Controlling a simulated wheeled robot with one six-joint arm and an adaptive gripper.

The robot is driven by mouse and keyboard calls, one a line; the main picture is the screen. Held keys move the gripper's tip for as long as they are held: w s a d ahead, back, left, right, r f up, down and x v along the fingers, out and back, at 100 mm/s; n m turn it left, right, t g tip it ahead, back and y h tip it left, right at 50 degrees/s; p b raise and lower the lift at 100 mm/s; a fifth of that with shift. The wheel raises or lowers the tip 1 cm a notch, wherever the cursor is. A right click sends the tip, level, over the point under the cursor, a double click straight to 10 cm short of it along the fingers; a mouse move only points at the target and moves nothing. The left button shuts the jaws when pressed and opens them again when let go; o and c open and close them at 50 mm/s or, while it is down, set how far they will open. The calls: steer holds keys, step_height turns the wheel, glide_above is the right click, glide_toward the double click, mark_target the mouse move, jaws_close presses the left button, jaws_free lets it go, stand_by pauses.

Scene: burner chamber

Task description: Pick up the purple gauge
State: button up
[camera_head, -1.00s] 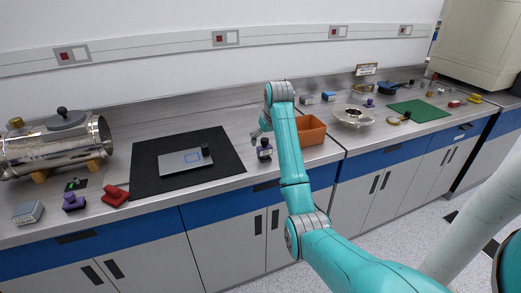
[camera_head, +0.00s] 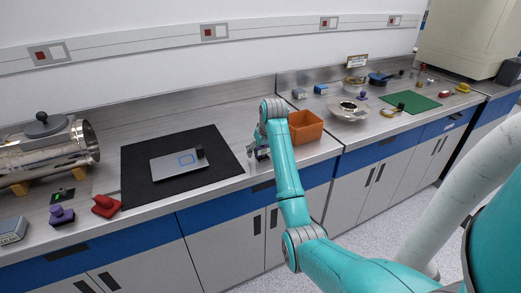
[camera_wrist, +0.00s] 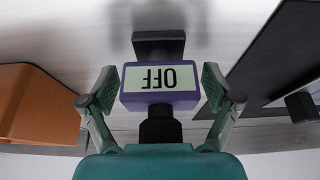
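The purple gauge (camera_wrist: 160,98) fills the middle of the wrist view, with a pale face reading OFF upside down and dark parts above and below it. My gripper (camera_wrist: 160,80) is open, with one finger on each side of the gauge's purple body. Narrow gaps seem to show between the pads and its sides, so I see no firm grip. In the head view, my gripper (camera_head: 256,149) is low over the counter beside the orange bin, and the gauge (camera_head: 263,155) is partly hidden by it.
The orange bin (camera_head: 307,127) stands close on the right. A small purple object (camera_head: 61,216) and a red one (camera_head: 106,205) sit near the front edge, by a metal cylinder (camera_head: 50,155).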

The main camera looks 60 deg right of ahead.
steer(key=c, duration=1.2)
steer(key=shift+o, duration=0.2)
steer(key=shift+r, duration=0.1)
step_height(320, 180, up, 10)
steer(key=shift+f, duration=0.1)
